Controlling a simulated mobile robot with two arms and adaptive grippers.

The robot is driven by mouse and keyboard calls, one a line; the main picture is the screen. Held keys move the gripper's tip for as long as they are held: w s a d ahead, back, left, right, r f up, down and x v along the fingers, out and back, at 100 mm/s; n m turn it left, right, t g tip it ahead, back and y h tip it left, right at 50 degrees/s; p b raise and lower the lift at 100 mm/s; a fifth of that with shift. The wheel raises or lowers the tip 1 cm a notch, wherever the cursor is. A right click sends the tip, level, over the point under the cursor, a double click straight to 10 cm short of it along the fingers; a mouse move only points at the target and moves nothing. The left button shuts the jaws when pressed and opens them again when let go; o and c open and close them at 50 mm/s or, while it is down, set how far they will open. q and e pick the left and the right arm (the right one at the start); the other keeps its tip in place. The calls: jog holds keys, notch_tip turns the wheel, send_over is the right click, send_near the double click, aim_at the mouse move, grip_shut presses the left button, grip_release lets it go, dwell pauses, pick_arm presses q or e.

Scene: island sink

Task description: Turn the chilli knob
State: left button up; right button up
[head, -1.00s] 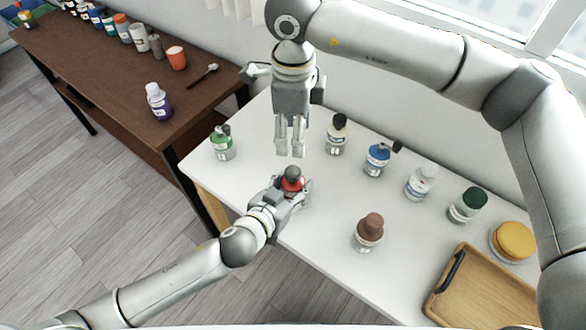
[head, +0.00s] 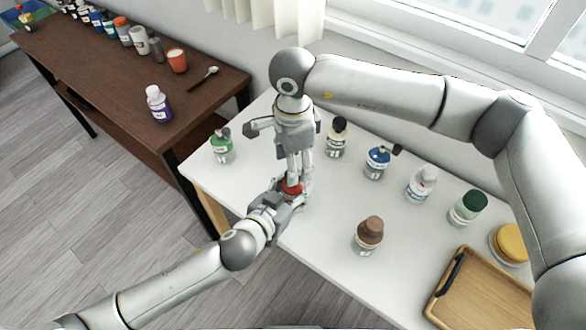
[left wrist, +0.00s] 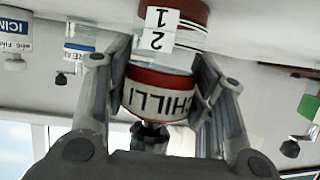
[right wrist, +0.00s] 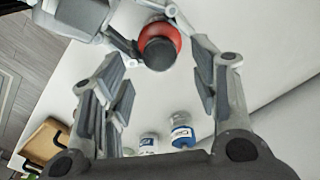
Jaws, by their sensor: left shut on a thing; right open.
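The dark chilli knob (right wrist: 160,54) sits on top of the grinder's red top (right wrist: 158,32) in the right wrist view. My right gripper (head: 296,178) points down from above at the grinder, with its fingers open. In the right wrist view the knob lies beyond and between the open fingers. In the head view the fingers hide the knob.
On the white table (head: 310,235) stand a green-topped bottle (head: 222,150), a black-topped one (head: 337,138), a blue one (head: 377,160), a white one (head: 421,184), a brown-topped one (head: 369,232) and a dark green-topped one (head: 468,207). A wooden tray (head: 470,313) lies at right.

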aim_at(293, 192)
jog(key=shift+f, duration=1.75)
jog(key=c, duration=1.1)
jog(key=m, duration=0.5)
jog(key=shift+m, duration=0.3)
jog(key=o, duration=1.1)
